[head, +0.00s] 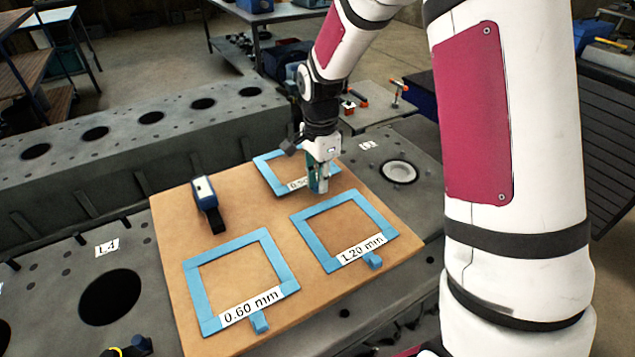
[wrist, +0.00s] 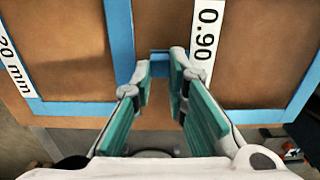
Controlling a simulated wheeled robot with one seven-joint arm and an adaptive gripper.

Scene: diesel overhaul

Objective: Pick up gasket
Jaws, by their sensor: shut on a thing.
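Three blue square-frame gaskets lie on a brown board (head: 180,240). The back one, labelled 0.90 in the wrist view (wrist: 255,116), is partly hidden by my gripper in the head view (head: 266,173). My gripper (head: 319,186) points down at this gasket's label side. In the wrist view the two teal-padded fingers (wrist: 160,66) are shut on its small blue tab. The gasket appears to lie flat on the board. The 1.20 mm gasket (head: 309,243) lies right in front, and the 0.60 mm gasket (head: 199,295) lies front left.
A blue and black handheld tool (head: 206,197) lies on the board's left part. The board rests on a grey metal block (head: 60,265) with round holes. A small clamp-like item (head: 398,92) stands behind on the right. Bare board shows between the gaskets.

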